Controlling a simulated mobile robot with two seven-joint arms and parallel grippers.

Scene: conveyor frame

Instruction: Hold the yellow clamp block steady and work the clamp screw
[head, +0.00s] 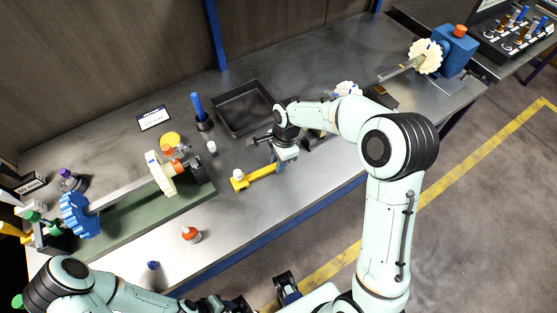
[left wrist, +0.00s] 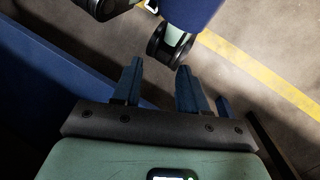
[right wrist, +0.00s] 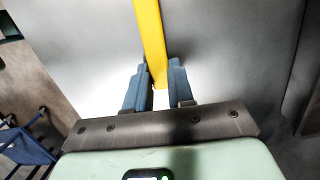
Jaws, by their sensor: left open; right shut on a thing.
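A yellow bar with a raised pale end (head: 238,174) lies low over the front of the metal bench. My right gripper (head: 279,165) is shut on its other end; in the right wrist view the yellow bar (right wrist: 150,35) runs between the two blue fingers (right wrist: 159,68). A yellow round part (head: 171,139) sits beside an orange part (head: 166,150) and a cream wheel (head: 160,174) on the green base. I cannot tell which yellow thing is the clamp block, nor pick out the clamp screw. My left gripper (left wrist: 161,67) is open and empty over the floor, away from the bench.
A dark empty tray (head: 243,108) and a cup with a blue-handled tool (head: 203,122) stand behind the bar. A blue gear (head: 80,214) is at the left. An orange-topped bottle (head: 191,235) stands near the front edge. Bare bench lies around the bar's pale end.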

